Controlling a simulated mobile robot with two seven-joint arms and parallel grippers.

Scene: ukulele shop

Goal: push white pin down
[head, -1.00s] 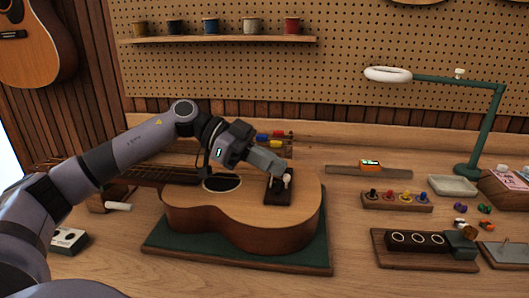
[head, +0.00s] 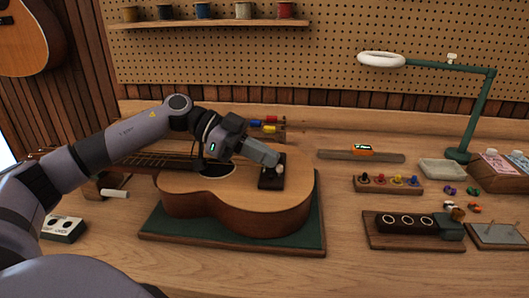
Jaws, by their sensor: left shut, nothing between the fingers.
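A ukulele (head: 235,205) lies face up on a green mat (head: 300,245), its neck pointing left. A dark bridge (head: 268,182) sits on its top, right of the sound hole. A small white pin (head: 280,170) shows at the bridge, right beside the fingertips. My left gripper (head: 276,163) reaches over the body from the left, shut and empty, its tips at the bridge. I cannot tell whether the tips touch the pin. The tips partly cover the bridge. My right gripper is not in view.
A rack of colored pegs (head: 388,186) and a dark block with white rings (head: 408,222) stand to the right. A lamp (head: 470,115), a tray (head: 443,170) and an orange-topped tool (head: 362,151) are behind. A small white box (head: 63,229) is at left. The front bench is clear.

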